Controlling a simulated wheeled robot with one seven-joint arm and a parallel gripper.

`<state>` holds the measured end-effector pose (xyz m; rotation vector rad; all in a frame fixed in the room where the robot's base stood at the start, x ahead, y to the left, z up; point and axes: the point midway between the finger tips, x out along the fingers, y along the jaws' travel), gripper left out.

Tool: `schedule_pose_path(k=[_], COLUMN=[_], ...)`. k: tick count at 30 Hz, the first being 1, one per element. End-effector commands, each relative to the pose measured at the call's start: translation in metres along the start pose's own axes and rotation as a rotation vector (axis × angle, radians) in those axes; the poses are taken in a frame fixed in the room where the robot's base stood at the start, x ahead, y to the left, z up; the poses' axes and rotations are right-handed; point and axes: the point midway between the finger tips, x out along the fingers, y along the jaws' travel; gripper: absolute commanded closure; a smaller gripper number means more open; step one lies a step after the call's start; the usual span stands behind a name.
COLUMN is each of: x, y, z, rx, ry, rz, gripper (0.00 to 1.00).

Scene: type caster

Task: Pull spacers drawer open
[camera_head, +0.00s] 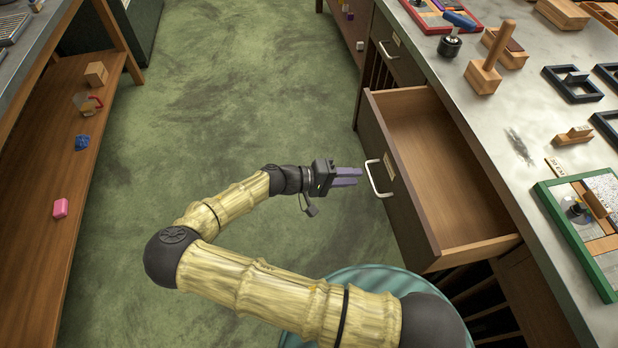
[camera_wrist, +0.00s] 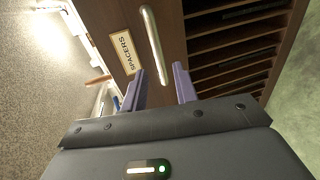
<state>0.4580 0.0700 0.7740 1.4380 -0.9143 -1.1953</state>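The spacers drawer (camera_head: 405,215) is pulled out from the bench on the right, and its inside looks empty. Its front carries a silver bar handle (camera_head: 378,178) and a label reading SPACERS, which is legible in the wrist view (camera_wrist: 124,52). The handle (camera_wrist: 152,40) lies ahead of my fingers in the wrist view. My gripper (camera_head: 346,176) is just left of the handle in the head view, apart from it.
A second drawer (camera_head: 395,50) farther along the bench is closed. The benchtop (camera_head: 515,140) holds wooden blocks, black frames and a green-edged tray (camera_head: 550,205). A wooden shelf (camera_head: 45,190) with small items stands at left. Green floor between is clear.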

Motion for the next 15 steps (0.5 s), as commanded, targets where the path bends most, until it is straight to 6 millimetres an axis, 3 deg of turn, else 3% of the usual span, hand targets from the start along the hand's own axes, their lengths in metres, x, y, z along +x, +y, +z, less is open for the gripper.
schedule_pose_path(k=[15], x=[-0.101], y=[-0.002], z=[-0.001], rx=[-0.001], ry=[0.002], rz=[-0.003], gripper=[0.71])
